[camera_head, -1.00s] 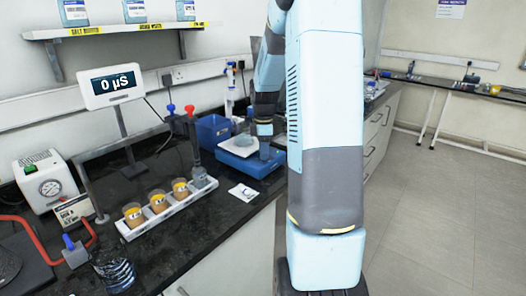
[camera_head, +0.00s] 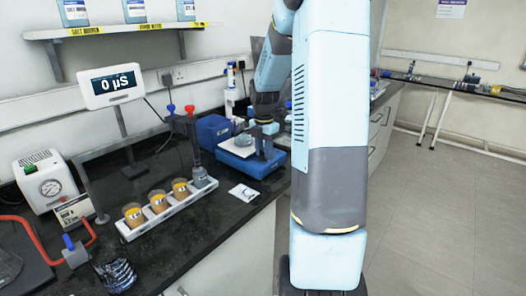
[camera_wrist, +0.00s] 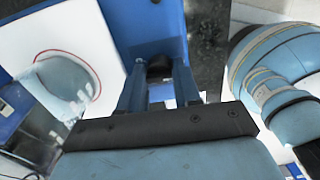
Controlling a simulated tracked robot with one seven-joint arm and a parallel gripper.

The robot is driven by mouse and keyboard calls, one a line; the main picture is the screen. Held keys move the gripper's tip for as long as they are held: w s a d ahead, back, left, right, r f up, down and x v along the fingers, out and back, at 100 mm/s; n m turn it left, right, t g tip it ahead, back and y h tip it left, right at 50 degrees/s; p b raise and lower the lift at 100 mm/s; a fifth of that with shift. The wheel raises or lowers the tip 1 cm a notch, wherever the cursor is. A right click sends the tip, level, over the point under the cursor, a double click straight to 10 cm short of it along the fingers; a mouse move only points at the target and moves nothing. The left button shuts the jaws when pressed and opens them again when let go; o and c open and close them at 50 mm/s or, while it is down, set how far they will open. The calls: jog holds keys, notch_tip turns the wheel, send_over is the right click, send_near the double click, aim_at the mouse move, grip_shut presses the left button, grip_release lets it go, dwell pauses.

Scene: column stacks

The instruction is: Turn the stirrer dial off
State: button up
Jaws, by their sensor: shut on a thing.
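The stirrer is a blue box with a white top plate; its blue body (camera_head: 240,166) is on the bench in the head view, and its blue housing (camera_wrist: 150,22) fills the top of the wrist view. A dark round dial (camera_wrist: 158,68) is on the housing's face. My gripper (camera_wrist: 160,76) has its two blue fingers either side of the dial, shut on it. Its pointer or setting cannot be read. In the head view my gripper (camera_head: 267,148) is at the stirrer's right side, and the dial is hidden.
A glass beaker (camera_wrist: 66,82) is on the stirrer's white plate, close to my gripper. A white rack (camera_head: 140,230) with several amber-filled cups is to the left. A blue box (camera_head: 212,131) stands behind the stirrer. A white packet (camera_head: 243,192) lies in front.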

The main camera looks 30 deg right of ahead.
jog(key=shift+s+a+f, duration=0.1)
jog(key=shift+a+f, duration=0.05)
dwell(0.4)
jog(key=o, duration=0.8)
jog(key=shift+c, duration=0.2)
jog(key=shift+r, duration=0.2)
jog(key=shift+r, duration=0.3)
notch_tip(320, 180, up, 13)
jog(key=shift+f, duration=0.1)
